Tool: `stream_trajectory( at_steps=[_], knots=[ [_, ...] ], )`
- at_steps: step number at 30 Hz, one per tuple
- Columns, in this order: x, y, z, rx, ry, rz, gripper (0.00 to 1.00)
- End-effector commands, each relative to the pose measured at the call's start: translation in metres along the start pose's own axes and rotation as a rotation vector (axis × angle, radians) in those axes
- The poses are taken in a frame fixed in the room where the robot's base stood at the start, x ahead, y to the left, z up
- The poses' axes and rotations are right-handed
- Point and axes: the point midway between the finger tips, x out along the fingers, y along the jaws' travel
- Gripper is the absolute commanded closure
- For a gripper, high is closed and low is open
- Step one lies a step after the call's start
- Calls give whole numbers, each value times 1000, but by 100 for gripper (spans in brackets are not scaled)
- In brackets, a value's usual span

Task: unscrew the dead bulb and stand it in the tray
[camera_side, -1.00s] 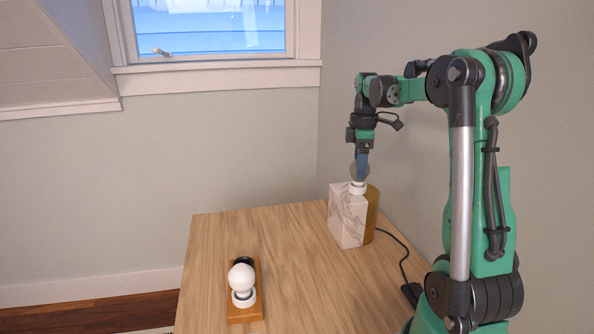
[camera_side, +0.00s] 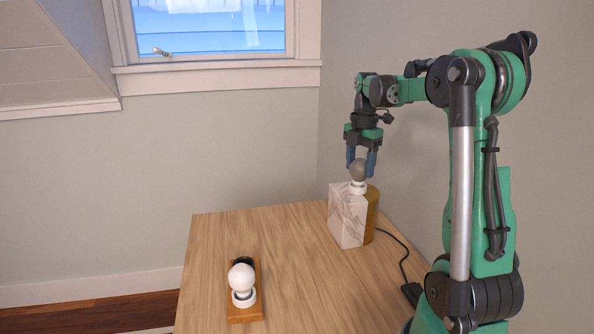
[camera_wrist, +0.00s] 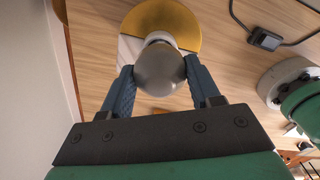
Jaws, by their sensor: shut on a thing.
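The dead bulb (camera_side: 357,170) is grey and sits upright at the white socket (camera_side: 358,187) on top of the lamp. The lamp has a marble block (camera_side: 347,220) and a brass half-round (camera_side: 372,214). My gripper (camera_side: 361,167) points down and is shut on the bulb, one blue finger on each side. In the wrist view the grey bulb (camera_wrist: 160,71) lies between both fingers and partly covers the socket (camera_wrist: 160,38). The wooden tray (camera_side: 245,315) stands at the front left. A white bulb (camera_side: 241,277) stands in its near place; a dark round place (camera_side: 244,261) is behind.
The wooden table (camera_side: 300,250) is clear between lamp and tray. A black cord runs from the lamp to a switch (camera_wrist: 265,38) at the right, near my base. A wall and window (camera_side: 210,30) are behind.

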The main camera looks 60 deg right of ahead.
Motion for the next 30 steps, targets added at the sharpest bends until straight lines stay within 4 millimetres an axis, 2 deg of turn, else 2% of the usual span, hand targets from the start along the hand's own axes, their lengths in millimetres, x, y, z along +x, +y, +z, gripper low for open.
stream_trajectory(
  at_steps=[3,4,7,8,18,20,30],
  knots=[
    [0,0,0,1,0,0,99],
    [0,0,0,2,0,0,38],
    [0,0,0,2,0,0,10],
    [0,0,0,3,0,0,7],
    [0,0,0,54,0,0,7],
    [0,0,0,138,0,0,7],
    [0,0,0,791,1,0,7]
  ],
)
